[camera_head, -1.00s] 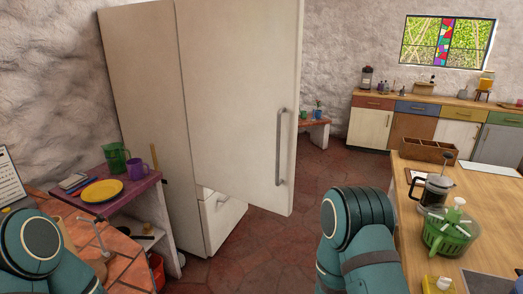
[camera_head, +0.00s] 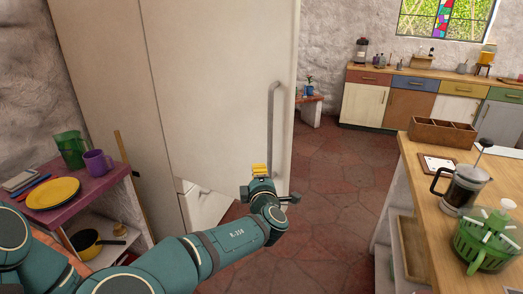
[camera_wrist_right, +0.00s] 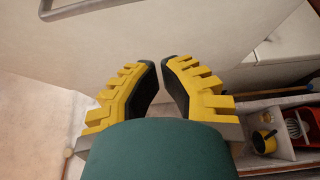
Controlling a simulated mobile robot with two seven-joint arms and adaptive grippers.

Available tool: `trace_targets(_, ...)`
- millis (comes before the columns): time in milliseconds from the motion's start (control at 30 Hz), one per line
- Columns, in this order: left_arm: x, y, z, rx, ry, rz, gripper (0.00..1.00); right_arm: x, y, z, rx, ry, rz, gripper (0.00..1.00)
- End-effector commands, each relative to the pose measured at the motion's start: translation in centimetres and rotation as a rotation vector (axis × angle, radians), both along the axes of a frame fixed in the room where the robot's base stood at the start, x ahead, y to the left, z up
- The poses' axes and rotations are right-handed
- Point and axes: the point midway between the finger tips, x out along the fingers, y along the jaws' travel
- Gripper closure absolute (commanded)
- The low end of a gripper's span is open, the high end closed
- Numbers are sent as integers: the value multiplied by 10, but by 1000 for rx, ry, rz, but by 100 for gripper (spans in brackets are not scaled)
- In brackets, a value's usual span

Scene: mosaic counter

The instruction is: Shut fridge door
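The fridge door (camera_head: 220,90) is a tall cream panel standing open, with a grey vertical handle (camera_head: 271,130) near its right edge. The white drawer front (camera_head: 203,205) shows below and behind the door. My right gripper (camera_head: 261,169) is at the door's lower right, by the handle's lower end. In the right wrist view its yellow fingers (camera_wrist_right: 163,62) lean together with only a narrow gap between the tips, and hold nothing. The handle (camera_wrist_right: 85,9) also shows there. I cannot tell whether the gripper touches the door. My left gripper is out of view.
A purple-topped shelf unit (camera_head: 101,185) at left holds a yellow plate (camera_head: 53,193), a green pitcher (camera_head: 70,149) and a purple mug (camera_head: 98,162). A wooden counter (camera_head: 430,190) stands at right. Red floor (camera_head: 335,185) lies clear between fridge and counter.

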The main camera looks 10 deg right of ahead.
Motion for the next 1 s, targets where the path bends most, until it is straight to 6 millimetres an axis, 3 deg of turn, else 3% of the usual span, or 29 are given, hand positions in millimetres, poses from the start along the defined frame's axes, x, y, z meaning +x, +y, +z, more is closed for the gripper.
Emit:
trace_targets(600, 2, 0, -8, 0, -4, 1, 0, 100, -20, -2, 2, 4, -6, 100)
trace_targets(800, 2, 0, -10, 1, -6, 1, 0, 114, -40, -2, 3, 4, -4, 100)
trace_targets(1000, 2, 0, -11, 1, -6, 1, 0, 119, -46, -2, 4, 4, -3, 100)
